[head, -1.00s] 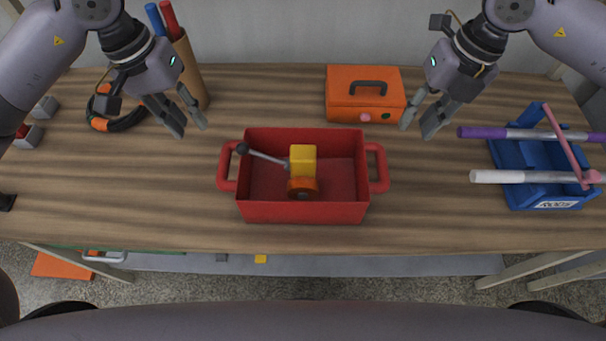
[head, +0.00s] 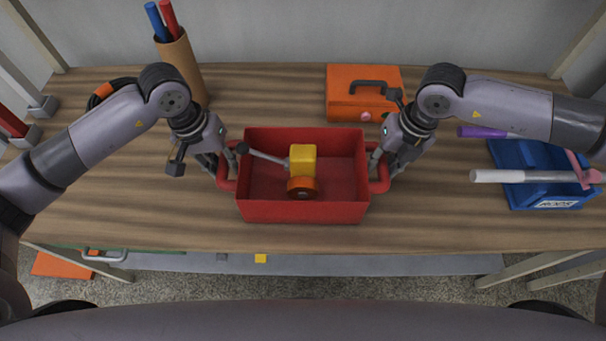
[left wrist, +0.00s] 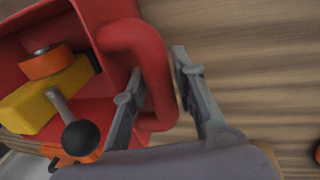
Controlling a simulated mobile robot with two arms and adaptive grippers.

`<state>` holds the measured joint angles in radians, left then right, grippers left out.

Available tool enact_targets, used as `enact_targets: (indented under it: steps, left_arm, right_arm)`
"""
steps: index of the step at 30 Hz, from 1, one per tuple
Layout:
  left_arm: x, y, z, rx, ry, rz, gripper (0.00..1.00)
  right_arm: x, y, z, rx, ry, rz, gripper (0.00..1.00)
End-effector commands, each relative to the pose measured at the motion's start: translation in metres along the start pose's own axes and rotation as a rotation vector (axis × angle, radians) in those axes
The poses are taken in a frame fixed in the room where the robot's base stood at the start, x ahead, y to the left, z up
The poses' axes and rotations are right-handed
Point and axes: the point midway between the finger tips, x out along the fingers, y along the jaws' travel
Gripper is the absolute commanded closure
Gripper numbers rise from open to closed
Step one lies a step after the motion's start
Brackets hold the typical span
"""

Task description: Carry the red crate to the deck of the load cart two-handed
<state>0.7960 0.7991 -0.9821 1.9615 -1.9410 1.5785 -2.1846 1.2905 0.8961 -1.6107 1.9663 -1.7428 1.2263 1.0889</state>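The red crate (head: 302,211) stands on the wooden table, with a loop handle at each end. Inside lies a yellow block with an orange disc and a black-knobbed lever (head: 303,160). My left gripper (head: 222,170) is at the crate's left handle. In the left wrist view my left gripper (left wrist: 158,80) has its fingers apart on either side of the red handle (left wrist: 152,58), one inside the loop, with a small gap at the outer finger. My right gripper (head: 382,170) is at the right handle; its grip there is unclear. The load cart is not identifiable in view.
An orange toolbox (head: 350,107) stands behind the crate at right. A blue rods holder (head: 545,195) with rods sticking out is at the right. A brown tube (head: 185,65) with blue and red rods stands back left. The table front (head: 300,238) is clear.

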Motion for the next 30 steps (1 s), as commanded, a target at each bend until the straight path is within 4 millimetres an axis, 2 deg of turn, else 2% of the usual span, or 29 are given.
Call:
enact_targets:
  steps: [8,20,30]
  left_arm:
    - [0.0014,0.0,0.0001,0.0,0.0,0.0,0.75]
    - [0.0011,-0.0001,0.0001,0.0,0.0,0.0,1.0]
    - [0.0008,-0.0002,0.0001,0.0,0.0,0.0,1.0]
  right_arm:
    - [0.0015,-0.0002,0.0,0.001,0.0,0.0,0.75]
    - [0.0012,-0.0005,0.0,0.001,0.0,-0.001,1.0]
    - [0.001,-0.0007,0.0002,0.001,0.0,-0.001,1.0]
